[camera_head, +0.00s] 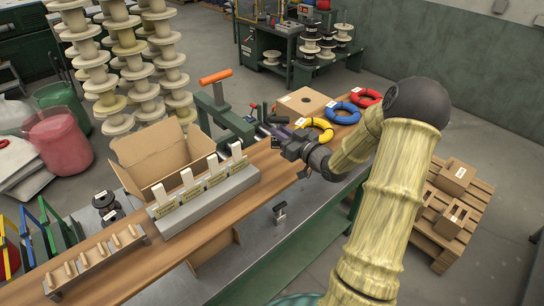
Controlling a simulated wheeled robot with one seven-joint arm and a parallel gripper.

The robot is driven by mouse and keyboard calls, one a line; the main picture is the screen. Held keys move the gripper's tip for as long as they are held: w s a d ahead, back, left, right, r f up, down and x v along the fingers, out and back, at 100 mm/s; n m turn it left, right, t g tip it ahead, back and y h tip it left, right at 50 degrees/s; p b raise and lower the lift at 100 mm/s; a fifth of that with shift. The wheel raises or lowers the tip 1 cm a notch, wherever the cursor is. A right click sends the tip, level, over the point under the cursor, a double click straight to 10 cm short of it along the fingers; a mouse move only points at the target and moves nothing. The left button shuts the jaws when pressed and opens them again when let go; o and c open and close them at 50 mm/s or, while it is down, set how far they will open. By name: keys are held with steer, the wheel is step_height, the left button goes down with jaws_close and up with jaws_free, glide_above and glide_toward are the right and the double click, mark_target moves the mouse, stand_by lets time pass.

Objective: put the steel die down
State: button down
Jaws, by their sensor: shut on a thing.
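My gripper (281,142) is over the wooden bench (262,163), near its back edge and to the right of the grey block with white upright tags. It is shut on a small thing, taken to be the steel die. The fingers and the dark wrist hide most of it, so its shape and tilt cannot be made out. I cannot tell whether it touches the bench.
The grey block (215,196), an open cardboard box (150,158) and a wooden pegged rack (96,262) are to the left. Yellow (319,127), blue (344,112) and red (368,97) coils and a closed carton (303,102) lie behind right. An orange-handled tool (216,77) stands behind.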

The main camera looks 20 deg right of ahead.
steer(key=shift+f+p, duration=0.4)
steer(key=shift+f, duration=1.3)
steer(key=shift+f, duration=0.1)
steer(key=shift+f+p, duration=0.8)
steer(key=shift+f, duration=1.2)
steer(key=shift+f, duration=0.2)
steer(key=c, duration=1.5)
jaws_free()
steer(key=shift+o, duration=0.2)
steer(key=shift+r, duration=0.15)
